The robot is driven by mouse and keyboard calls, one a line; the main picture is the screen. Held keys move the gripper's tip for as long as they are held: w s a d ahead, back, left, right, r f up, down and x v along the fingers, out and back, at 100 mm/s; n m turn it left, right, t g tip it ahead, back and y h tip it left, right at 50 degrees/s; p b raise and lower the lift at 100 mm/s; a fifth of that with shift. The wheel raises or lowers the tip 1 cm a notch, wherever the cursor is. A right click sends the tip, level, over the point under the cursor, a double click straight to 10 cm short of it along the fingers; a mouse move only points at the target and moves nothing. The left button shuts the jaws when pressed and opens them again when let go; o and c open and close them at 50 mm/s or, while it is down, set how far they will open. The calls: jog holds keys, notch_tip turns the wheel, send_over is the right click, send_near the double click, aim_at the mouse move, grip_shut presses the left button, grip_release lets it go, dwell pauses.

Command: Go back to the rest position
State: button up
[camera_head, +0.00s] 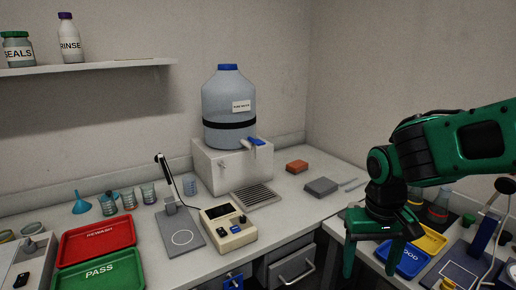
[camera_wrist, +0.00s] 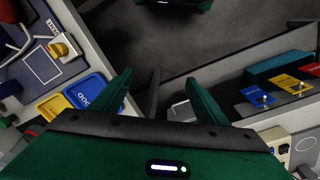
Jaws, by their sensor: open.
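My gripper (camera_head: 371,255) is green and black and points down at the right of the head view. Its fingers are apart with nothing between them. It hangs in front of the corner where the two benches meet. In the wrist view my gripper (camera_wrist: 160,100) has its two green fingers spread over dark floor and the bench edge. No drying oven is recognisable in either view.
A blue tray (camera_head: 405,262) and yellow tray (camera_head: 430,238) lie on the right bench close to my gripper. Red (camera_head: 97,238) and green (camera_head: 100,274) trays, a beige meter (camera_head: 229,229) and a large water jug (camera_head: 228,108) occupy the left bench. Open floor lies below my gripper.

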jog(key=s+d+r+m, duration=0.1)
jog(key=s+d+m, duration=0.4)
jog(key=s+d, duration=0.9)
jog(key=shift+s+d+r+m+y, duration=0.4)
jog(key=shift+d, duration=0.65)
jog(key=shift+w+f, duration=0.25)
jog(key=shift+w, duration=0.4)
jog(key=shift+c, duration=0.6)
